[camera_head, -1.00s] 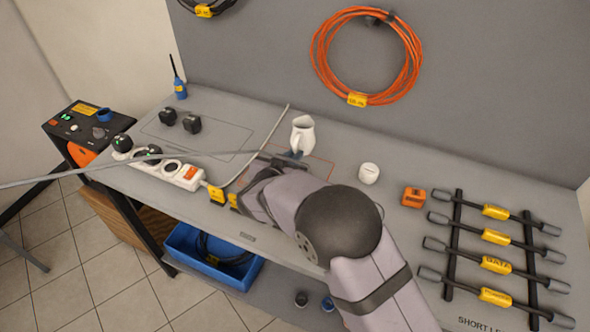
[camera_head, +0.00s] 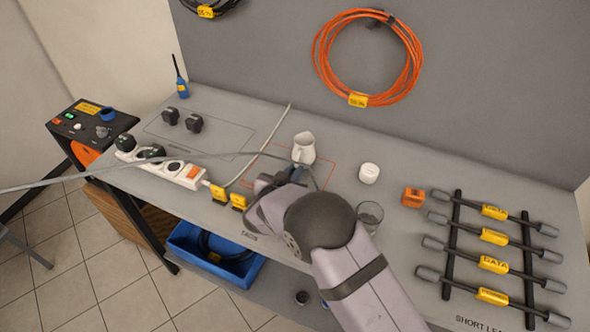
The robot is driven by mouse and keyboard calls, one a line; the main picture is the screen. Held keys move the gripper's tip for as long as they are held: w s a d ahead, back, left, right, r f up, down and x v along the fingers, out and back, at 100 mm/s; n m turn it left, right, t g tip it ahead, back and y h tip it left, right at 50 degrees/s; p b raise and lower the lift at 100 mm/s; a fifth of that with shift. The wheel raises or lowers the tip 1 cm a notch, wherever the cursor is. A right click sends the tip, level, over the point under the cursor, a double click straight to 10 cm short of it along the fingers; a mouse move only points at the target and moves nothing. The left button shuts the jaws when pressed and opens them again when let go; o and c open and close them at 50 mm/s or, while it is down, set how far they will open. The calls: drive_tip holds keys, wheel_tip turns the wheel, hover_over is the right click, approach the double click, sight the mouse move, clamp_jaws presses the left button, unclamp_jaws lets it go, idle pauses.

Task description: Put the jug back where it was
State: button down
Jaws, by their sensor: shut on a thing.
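The white jug (camera_head: 304,147) stands upright by the far edge of the red outlined rectangle (camera_head: 328,168) on the grey bench. My gripper (camera_head: 296,172) is at the near side of the jug, shut on it; the fingertips are partly hidden behind my own wrist. I cannot tell whether the jug's base touches the bench.
A clear glass (camera_head: 369,217) stands close to the right of my arm. A white lidded pot (camera_head: 369,173) and an orange block (camera_head: 413,197) stand further right. A grey cable crosses the bench near the gripper, by the white power strip (camera_head: 174,169). A black-outlined area (camera_head: 225,138) is mostly clear.

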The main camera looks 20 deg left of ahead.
drive_tip(key=c, duration=1.8)
unclamp_jaws()
drive_tip(key=shift+f, duration=0.1)
drive_tip(key=shift+f+b, duration=0.15)
drive_tip(key=shift+b, duration=0.15)
drive_tip(key=v, duration=0.2)
drive_tip(key=b+v, duration=0.1)
drive_tip(key=v, duration=0.1)
drive_tip(key=b+v, duration=0.1)
drive_tip(key=v, duration=0.1)
drive_tip(key=shift+s+f, duration=0.1)
drive_tip(key=shift+f, duration=0.15)
drive_tip(key=shift+s+d+r, duration=0.2)
drive_tip(key=shift+s+r, duration=0.1)
drive_tip(key=shift+s, duration=0.35)
